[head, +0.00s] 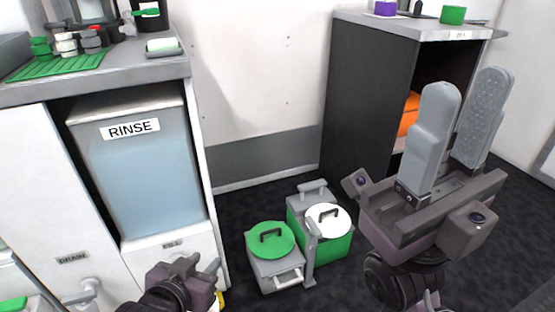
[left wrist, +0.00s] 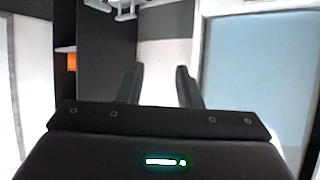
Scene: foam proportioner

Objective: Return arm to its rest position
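My left gripper (head: 203,266) is low at the bottom of the head view, in front of the cabinet with the RINSE tank. In the left wrist view its two dark fingers (left wrist: 158,75) stand apart with nothing between them. My right gripper (head: 467,90) is large at the right of the head view and points up. Its two grey pads are apart and empty, in front of the dark cabinet (head: 367,95).
The RINSE tank (head: 135,165) sits in the left cabinet, under a counter (head: 120,75) with a green rack (head: 60,66) and small containers. Bins with a green lid (head: 270,238) and a white lid (head: 327,216) stand on the dark floor. An orange thing (head: 408,113) is inside the dark cabinet.

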